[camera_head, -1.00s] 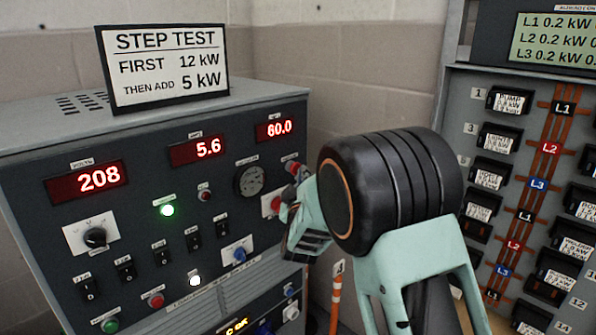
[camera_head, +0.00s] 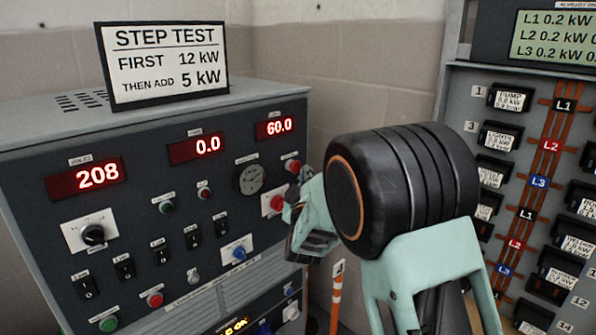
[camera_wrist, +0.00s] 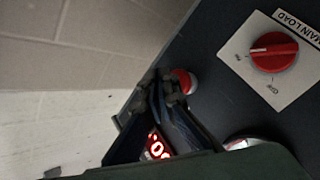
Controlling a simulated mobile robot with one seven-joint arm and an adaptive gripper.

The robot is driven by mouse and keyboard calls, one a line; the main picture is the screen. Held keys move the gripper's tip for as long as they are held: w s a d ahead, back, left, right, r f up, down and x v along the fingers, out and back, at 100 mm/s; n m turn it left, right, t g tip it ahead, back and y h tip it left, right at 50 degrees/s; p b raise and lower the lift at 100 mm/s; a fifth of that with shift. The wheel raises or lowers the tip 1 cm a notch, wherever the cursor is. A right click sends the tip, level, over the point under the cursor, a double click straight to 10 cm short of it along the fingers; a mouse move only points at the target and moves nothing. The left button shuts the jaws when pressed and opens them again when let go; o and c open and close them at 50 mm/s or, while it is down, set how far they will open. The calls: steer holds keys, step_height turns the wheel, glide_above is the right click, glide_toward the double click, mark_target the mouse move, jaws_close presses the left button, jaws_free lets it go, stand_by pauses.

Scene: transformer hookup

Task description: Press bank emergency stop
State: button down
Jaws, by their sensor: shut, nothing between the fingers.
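The emergency stop, a red mushroom button (camera_head: 292,166), sits at the upper right of the grey load bank's front panel (camera_head: 130,215). It also shows in the wrist view (camera_wrist: 184,81), right beside my fingertips. My gripper (camera_wrist: 163,86) is shut and empty. In the head view my gripper (camera_head: 298,186) is just below and right of the button, partly hidden by my own wrist. I cannot tell whether the fingertips touch the button. The amps display (camera_head: 197,147) reads 0.0, and the volts display (camera_head: 88,178) reads 208.
The red main load knob (camera_wrist: 274,52) is close to the button. A gauge (camera_head: 251,178) and several switches fill the panel. A step test sign (camera_head: 163,65) stands on the bank. A breaker panel (camera_head: 455,100) is at right. An orange-and-white post (camera_head: 337,300) stands between them.

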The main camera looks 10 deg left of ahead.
steer(key=shift+d, duration=0.15)
steer(key=s+d+b, duration=0.1)
steer(key=s+d, duration=0.1)
steer(key=s+d+b, duration=0.1)
steer(key=d, duration=0.1)
steer(key=shift+s+d, duration=0.25)
steer(key=shift+s, duration=0.1)
stand_by(0.4)
